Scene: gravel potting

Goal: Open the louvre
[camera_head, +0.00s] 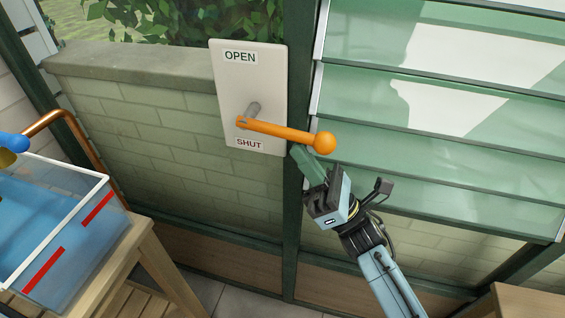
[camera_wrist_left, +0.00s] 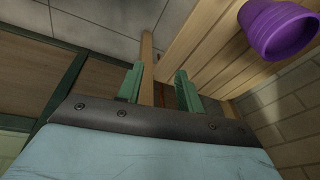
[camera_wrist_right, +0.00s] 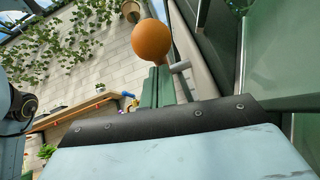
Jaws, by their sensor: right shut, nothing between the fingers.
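The louvre (camera_head: 430,150) on the right has several wide greenish glass slats, lying nearly edge to edge. To its left, a white plate (camera_head: 266,88) reads OPEN at the top and SHUT at the bottom. Its orange lever (camera_head: 275,130) points right and slightly down, ending in a ball knob (camera_head: 323,143). My right gripper (camera_head: 298,151) is shut and empty, with its fingertips just below the lever near the knob. In the right wrist view the knob (camera_wrist_right: 152,40) is just beyond the closed fingers; contact is unclear. My left gripper (camera_wrist_left: 160,82) is open and empty, away from the lever.
A blue-filled clear tank (camera_head: 60,220) stands on a wooden stand (camera_head: 145,260) at the left, with a copper pipe (camera_head: 60,115) behind it. A dark green post (camera_head: 294,215) stands between the plate and the louvre. A purple pot (camera_wrist_left: 278,28) shows in the left wrist view.

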